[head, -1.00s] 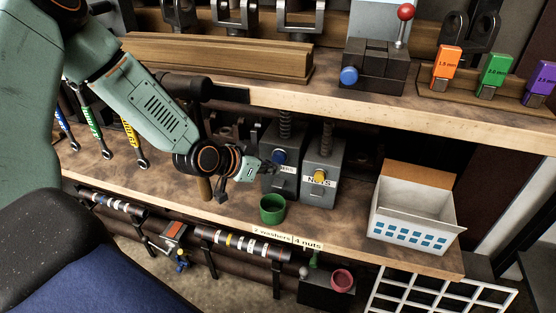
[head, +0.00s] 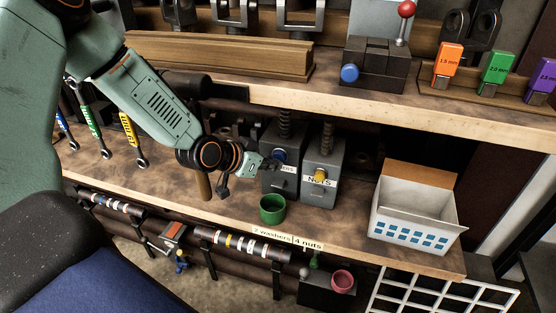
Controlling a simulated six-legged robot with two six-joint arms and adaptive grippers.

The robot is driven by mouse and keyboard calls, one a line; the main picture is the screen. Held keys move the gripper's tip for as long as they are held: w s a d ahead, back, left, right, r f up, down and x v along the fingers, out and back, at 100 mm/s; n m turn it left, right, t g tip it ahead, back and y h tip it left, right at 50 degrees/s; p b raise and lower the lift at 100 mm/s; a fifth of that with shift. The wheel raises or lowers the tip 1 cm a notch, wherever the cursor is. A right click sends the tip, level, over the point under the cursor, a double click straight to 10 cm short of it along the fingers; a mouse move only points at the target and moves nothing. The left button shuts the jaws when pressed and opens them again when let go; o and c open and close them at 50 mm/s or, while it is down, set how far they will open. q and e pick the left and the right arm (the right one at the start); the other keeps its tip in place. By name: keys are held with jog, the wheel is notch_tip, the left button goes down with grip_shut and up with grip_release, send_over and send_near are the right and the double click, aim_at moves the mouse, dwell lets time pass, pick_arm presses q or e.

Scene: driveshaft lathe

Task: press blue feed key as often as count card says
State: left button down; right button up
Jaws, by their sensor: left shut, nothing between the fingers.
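The blue feed key (head: 279,155) is on the front of the left grey dispenser (head: 279,184), whose label is partly covered and ends in "ERS". The count card (head: 287,238) on the shelf's front edge reads "2 washers" and "4 nuts". My left gripper (head: 268,166) is shut and empty, its tip close to the left of the blue key. I cannot tell whether it touches the key. A green cup (head: 272,209) stands in front of this dispenser. My right gripper is not in view.
The right dispenser (head: 323,190), labelled "NUTS", has a yellow key (head: 320,175) and stands close beside the left one. A white box (head: 413,224) stands open at right.

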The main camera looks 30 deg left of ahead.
pick_arm(q)
jog(key=shift+w+a, duration=0.1)
jog(key=shift+w, duration=0.2)
jog(key=shift+w+a+r+b, duration=0.15)
jog(key=shift+w+r+b, duration=0.25)
jog(key=shift+b, duration=0.05)
dwell(0.9)
jog(key=shift+s+d+f+p, duration=0.15)
jog(key=shift+s+d+p, duration=0.15)
jog(key=shift+s+p, duration=0.6)
jog(key=shift+f, duration=0.1)
jog(key=s+p, duration=0.2)
jog(key=s+d+p, duration=0.1)
jog(key=s+p, duration=0.1)
jog(key=s, duration=0.1)
